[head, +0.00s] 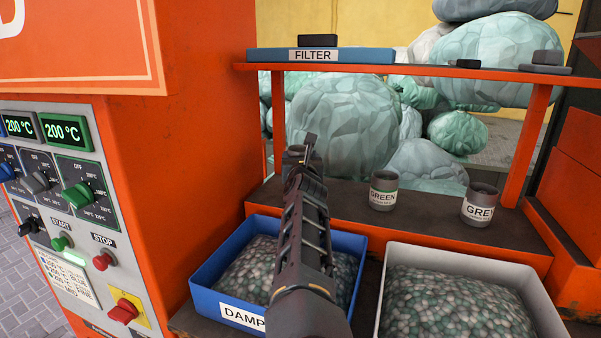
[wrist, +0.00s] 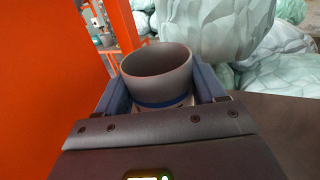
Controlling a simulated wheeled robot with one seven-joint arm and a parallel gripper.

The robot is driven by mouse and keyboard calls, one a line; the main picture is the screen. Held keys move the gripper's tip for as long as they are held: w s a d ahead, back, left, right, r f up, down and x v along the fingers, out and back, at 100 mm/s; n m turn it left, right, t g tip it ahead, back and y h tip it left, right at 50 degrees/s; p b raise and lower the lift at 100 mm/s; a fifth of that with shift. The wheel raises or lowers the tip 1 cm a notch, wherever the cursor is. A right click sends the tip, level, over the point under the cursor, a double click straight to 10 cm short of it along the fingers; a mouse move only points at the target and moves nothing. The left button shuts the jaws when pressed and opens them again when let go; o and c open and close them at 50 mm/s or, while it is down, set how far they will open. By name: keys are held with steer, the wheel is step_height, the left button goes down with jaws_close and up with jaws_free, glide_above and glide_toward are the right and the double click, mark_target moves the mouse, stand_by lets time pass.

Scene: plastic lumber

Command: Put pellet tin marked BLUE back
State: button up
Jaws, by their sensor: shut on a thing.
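The tin with a blue band (wrist: 160,82) stands upright between the fingers of my gripper (wrist: 160,92) in the wrist view. Its open top faces the camera and looks empty. Its label is mostly hidden below the blue band. In the head view my gripper (head: 304,152) is at the left end of the dark shelf (head: 420,206), and the tin (head: 290,157) is mostly hidden behind it. I cannot tell whether the tin touches the shelf. The GREEN tin (head: 383,191) and a tin marked GREY (head: 480,206) stand further right on the shelf.
A blue DAMP bin (head: 210,287) and a pale bin (head: 460,262), both with pellets, sit in front of the shelf. The orange machine (head: 200,130) is close on the left. A rail above carries a blue FILTER tray (head: 350,55). Orange posts frame the shelf.

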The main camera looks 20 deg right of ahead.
steer(key=shift+f, duration=2)
steer(key=shift+f, duration=0.1)
steer(key=o, duration=1.1)
steer(key=v, duration=1.2)
steer(key=shift+p, duration=0.4)
